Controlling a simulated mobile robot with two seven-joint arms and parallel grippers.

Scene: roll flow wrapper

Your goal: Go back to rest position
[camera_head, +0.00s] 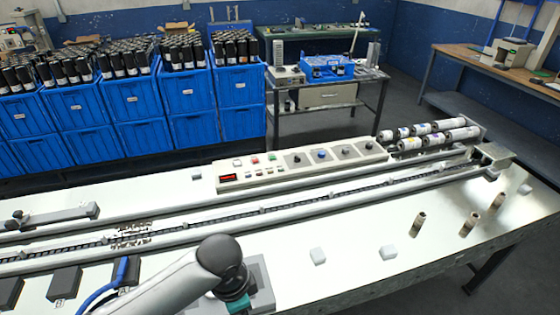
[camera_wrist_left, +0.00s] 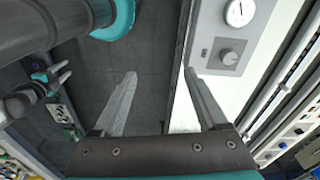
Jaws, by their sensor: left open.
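My left gripper (camera_wrist_left: 162,90) shows in the left wrist view with its two grey fingers wide apart. Nothing is between them; dark floor and the edge of the white machine table lie behind. In the head view one of my arms comes in at the bottom, with a dark rounded joint (camera_head: 220,256) over the front of the table (camera_head: 345,275); no gripper fingers show there. My right gripper (camera_wrist_left: 66,74) appears small at the left of the left wrist view, beside the table, with its two fingers apart and nothing seen between them.
A long conveyor channel (camera_head: 330,188) and a control panel (camera_head: 300,163) run across the table. Small white blocks (camera_head: 318,256) and brown cylinders (camera_head: 470,224) stand on its front. Blue crates (camera_head: 190,92) line the back left. Dark floor (camera_wrist_left: 150,60) is clear beside the table.

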